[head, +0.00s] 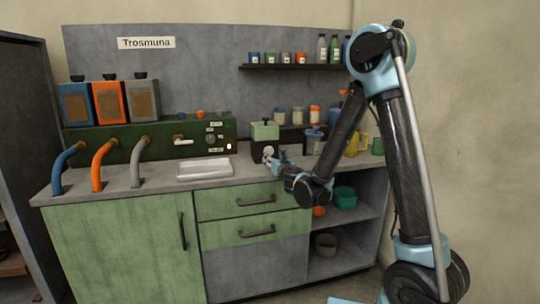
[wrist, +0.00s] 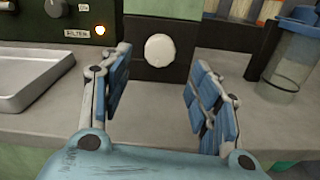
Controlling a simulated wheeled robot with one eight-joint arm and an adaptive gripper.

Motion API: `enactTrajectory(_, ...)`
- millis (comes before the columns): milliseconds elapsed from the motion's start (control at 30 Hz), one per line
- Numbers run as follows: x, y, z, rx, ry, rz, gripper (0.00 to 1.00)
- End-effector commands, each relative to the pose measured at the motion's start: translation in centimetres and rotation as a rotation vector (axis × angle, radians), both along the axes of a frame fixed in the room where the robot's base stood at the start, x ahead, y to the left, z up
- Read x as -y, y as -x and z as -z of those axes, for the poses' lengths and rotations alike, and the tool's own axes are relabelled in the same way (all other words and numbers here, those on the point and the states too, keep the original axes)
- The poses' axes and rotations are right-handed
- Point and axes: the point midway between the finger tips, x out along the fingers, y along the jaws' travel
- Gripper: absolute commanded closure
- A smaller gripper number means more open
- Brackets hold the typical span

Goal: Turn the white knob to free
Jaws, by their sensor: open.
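The white knob (wrist: 159,50) is round and sits on the front of a dark box behind the counter's free strip. In the head view the knob (head: 268,151) is small and partly crowded by my gripper (head: 275,162). In the wrist view my gripper (wrist: 161,78) is open, with one blue-padded finger on each side and nothing between them. The knob shows beyond the fingertips, roughly centred between them, and the fingers appear apart from it. I cannot read any marking around the knob or tell its setting.
A white tray (head: 205,168) lies left on the counter (head: 150,188). A clear blue-lidded jar (wrist: 289,55) stands close on the right. Bare counter lies below the knob.

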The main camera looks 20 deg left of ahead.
Motion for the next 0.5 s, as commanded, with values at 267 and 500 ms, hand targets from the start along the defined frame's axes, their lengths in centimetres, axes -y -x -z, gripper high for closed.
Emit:
enactTrajectory(267, -2.5, -4.2, 0.0, 0.0, 0.0, 0.002, 0.44)
enactTrajectory(500, -4.0, -6.5, 0.0, 0.0, 0.0, 0.0, 0.44)
